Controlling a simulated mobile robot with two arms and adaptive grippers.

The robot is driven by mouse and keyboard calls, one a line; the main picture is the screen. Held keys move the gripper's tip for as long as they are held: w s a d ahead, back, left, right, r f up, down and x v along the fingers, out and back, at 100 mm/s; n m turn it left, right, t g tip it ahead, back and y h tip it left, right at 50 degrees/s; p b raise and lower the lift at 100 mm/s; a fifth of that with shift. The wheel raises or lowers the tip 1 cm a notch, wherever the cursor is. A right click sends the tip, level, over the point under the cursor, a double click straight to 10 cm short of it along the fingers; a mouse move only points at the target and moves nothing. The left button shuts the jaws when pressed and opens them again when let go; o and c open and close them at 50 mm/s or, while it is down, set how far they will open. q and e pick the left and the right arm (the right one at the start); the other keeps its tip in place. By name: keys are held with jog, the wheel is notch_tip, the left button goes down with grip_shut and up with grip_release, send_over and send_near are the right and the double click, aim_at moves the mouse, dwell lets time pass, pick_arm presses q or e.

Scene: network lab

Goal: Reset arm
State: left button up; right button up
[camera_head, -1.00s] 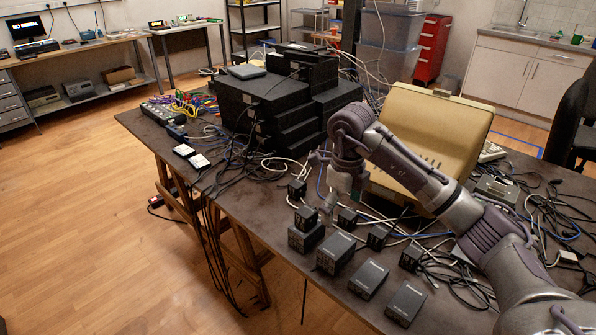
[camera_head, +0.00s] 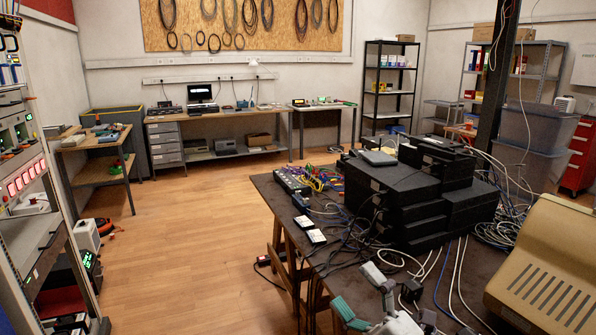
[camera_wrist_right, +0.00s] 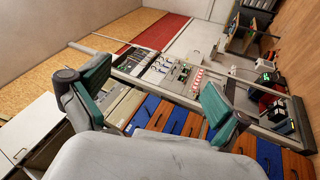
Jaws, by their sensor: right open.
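My right gripper (camera_head: 355,286) shows at the bottom of the head view, in front of the near edge of the dark table (camera_head: 330,262). Its two fingers with green pads stand apart and nothing is between them. In the right wrist view the open gripper (camera_wrist_right: 156,76) is tilted, with a shelf rack (camera_wrist_right: 180,80) and blue and orange drawers (camera_wrist_right: 185,118) beyond it. Most of my right arm is out of the head view. My left gripper does not show.
A stack of black boxes (camera_head: 400,210) with cables stands on the table. A beige case (camera_head: 550,270) is at the right edge. An equipment rack (camera_head: 40,200) stands at the left.

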jog(key=s+d+f+m+g+h, duration=0.1)
jog(key=s+d+f+m+h, duration=0.1)
jog(key=d+f+m+h, duration=0.55)
jog(key=s+d+f+m+g+h, duration=0.25)
jog(key=d+f+m+h, duration=0.25)
jog(key=f+m+h, duration=0.5)
jog(key=s+f+m+g+y, duration=0.1)
jog(key=s+f+m+g, duration=0.1)
jog(key=s+f+g, duration=0.6)
jog(key=s+f+m+g+y, duration=0.25)
jog(key=s+f, duration=0.25)
jog(key=s, duration=0.8)
notch_tip(320, 180, down, 27)
jog(key=s+g+p, duration=0.1)
jog(key=s+g, duration=0.1)
jog(key=s, duration=0.1)
jog(key=s+d+f+p, duration=0.1)
jog(key=s+d+f, duration=0.1)
jog(key=s+f, duration=1.1)
jog(key=shift+s+g+h, duration=0.3)
jog(key=shift+s+h, duration=0.1)
jog(key=shift+s, duration=0.7)
